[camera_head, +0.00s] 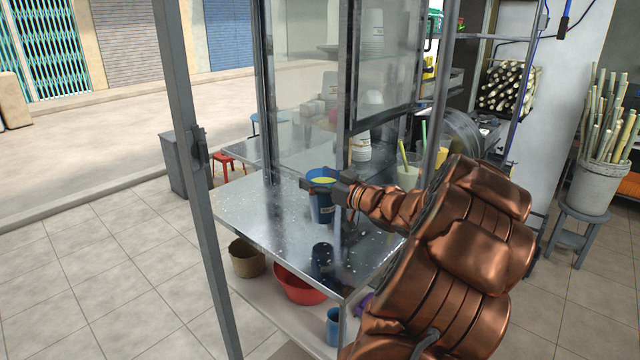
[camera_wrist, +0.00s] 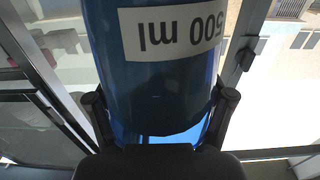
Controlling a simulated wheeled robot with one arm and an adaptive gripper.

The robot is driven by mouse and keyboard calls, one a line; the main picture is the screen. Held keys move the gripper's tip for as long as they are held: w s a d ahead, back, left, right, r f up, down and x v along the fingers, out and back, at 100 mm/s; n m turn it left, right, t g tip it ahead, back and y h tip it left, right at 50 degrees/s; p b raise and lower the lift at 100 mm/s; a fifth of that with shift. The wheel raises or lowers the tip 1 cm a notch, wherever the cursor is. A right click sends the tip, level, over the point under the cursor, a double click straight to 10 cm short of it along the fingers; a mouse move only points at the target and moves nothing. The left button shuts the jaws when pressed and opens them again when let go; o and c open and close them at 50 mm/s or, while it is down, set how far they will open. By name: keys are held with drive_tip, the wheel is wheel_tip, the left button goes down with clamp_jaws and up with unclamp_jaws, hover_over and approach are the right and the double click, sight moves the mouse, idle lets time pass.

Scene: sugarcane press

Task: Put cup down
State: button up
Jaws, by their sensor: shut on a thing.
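In the wrist view the cup (camera_wrist: 165,85) fills the middle, with a white "500 ml" label that appears upside down. My gripper's two fingers (camera_wrist: 160,108) are closed on either side of it. I cannot tell whether the cup's base touches the counter. A dark reflection of the cup shows on the counter nearer the front edge.
Glass panels and a metal post (camera_head: 190,170) stand around the counter. Cups with straws (camera_head: 408,176) stand to the right behind my arm. A red basin (camera_head: 298,286) and a brown pot (camera_head: 246,258) are on the shelf below. The counter's left part is clear.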

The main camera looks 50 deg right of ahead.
drive_tip(key=w+d+f+p, duration=0.1)
drive_tip(key=w+f+p, duration=0.2)
drive_tip(key=w, duration=0.8)
drive_tip(key=shift+w+d+f, duration=0.2)
drive_tip(key=shift+w+f, duration=0.1)
drive_tip(key=shift+f, duration=0.55)
drive_tip(key=shift+f, duration=0.15)
drive_tip(key=o, duration=1.4)
drive_tip(key=shift+o, duration=0.2)
drive_tip(key=shift+s, duration=0.1)
drive_tip(key=shift+s+a+b, duration=0.2)
drive_tip(key=shift+s+b, duration=1.3)
drive_tip(key=shift+s, duration=4.4)
